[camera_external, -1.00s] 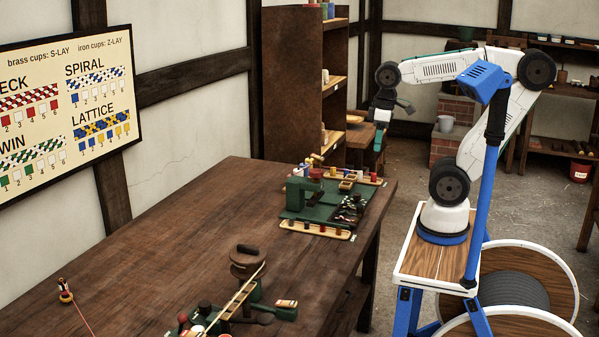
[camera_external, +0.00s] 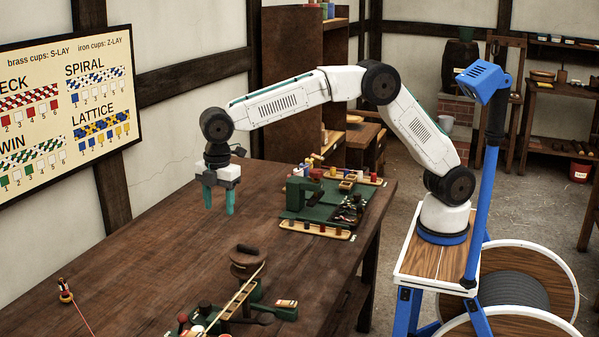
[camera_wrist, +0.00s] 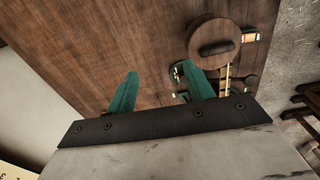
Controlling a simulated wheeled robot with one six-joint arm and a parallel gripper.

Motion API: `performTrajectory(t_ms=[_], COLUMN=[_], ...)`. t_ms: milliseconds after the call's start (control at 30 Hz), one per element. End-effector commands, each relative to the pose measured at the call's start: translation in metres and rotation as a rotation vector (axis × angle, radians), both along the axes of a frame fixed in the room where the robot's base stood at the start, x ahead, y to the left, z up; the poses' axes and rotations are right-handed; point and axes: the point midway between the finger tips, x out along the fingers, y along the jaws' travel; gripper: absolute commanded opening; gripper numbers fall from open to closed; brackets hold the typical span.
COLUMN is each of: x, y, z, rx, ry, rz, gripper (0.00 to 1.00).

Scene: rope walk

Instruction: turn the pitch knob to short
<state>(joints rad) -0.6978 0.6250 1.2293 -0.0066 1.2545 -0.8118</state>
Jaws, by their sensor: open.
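My gripper (camera_external: 219,200) is open and empty, its two green fingers pointing down above the bare tabletop, left of the green machine. In the wrist view my gripper (camera_wrist: 158,92) shows both fingers apart over the wood. I cannot make out a pitch knob for sure in either view. A green device (camera_external: 263,309) at the front of the table carries small knob-like parts, including a red-topped one (camera_external: 183,319). A round wooden piece with a dark handle (camera_external: 248,262) stands beside it and also shows in the wrist view (camera_wrist: 214,43).
The wooden table (camera_external: 150,265) has free room at left and middle. A green machine (camera_external: 305,195) with a tray of cups (camera_external: 315,230) stands toward the right edge. A small peg with red cord (camera_external: 66,291) stands at left. A pattern board (camera_external: 65,105) hangs on the wall.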

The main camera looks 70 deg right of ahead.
Motion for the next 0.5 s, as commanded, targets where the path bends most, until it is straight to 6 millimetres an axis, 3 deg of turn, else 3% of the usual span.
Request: performTrajectory(t_ms=[33, 200, 333, 500], x=[-0.002, -0.015, -0.026, -0.031], y=[0.032, 0.109, 0.142, 0.155], z=[-0.024, -0.083, -0.11, -0.127], rx=[-0.006, -0.015, -0.019, -0.021], ry=[0.006, 0.011, 0.012, 0.012], rz=[0.066, 0.253, 0.34, 0.377], gripper=[0.52, 0.52, 0.52, 0.52])
